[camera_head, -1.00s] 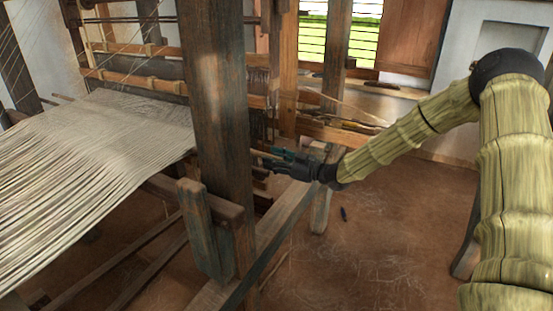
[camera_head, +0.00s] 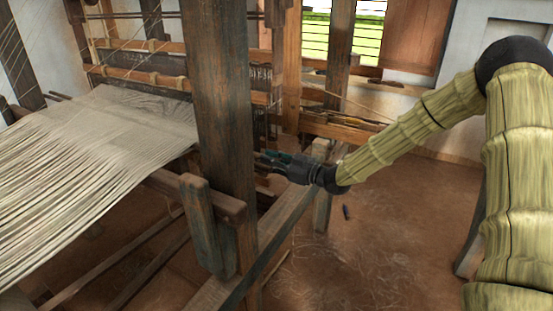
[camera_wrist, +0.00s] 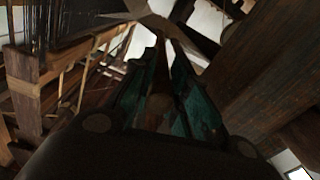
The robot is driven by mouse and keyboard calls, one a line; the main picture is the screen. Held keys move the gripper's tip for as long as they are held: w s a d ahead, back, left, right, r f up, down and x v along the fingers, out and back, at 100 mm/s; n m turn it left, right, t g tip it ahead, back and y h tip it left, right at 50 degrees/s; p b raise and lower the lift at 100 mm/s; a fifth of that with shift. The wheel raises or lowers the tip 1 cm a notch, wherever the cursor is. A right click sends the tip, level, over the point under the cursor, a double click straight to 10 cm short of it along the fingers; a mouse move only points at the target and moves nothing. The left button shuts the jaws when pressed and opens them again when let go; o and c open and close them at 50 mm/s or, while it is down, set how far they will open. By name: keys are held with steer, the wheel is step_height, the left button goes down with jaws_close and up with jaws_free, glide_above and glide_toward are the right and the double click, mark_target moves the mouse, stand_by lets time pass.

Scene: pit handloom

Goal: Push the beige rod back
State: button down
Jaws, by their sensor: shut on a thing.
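My gripper (camera_head: 268,158) is at the right side of the loom, just right of the thick upright post (camera_head: 222,110). Its teal fingers point left toward the loom. In the wrist view the fingers (camera_wrist: 168,52) run forward with a narrow gap, and a dim brownish piece (camera_wrist: 164,106) lies between them. I take this to be the beige rod, which my gripper is shut on. Most of the rod is hidden by the fingers and post, and its far end cannot be made out.
The loom's pale warp threads (camera_head: 95,145) spread at left. A low side beam (camera_head: 285,225) runs under my gripper, and a short post (camera_head: 322,200) stands close by. The floor at right is mostly clear.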

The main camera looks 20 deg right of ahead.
steer(key=c, duration=1.3)
jaws_free()
steer(key=shift+s+a+f, duration=0.15)
steer(key=v, duration=0.8)
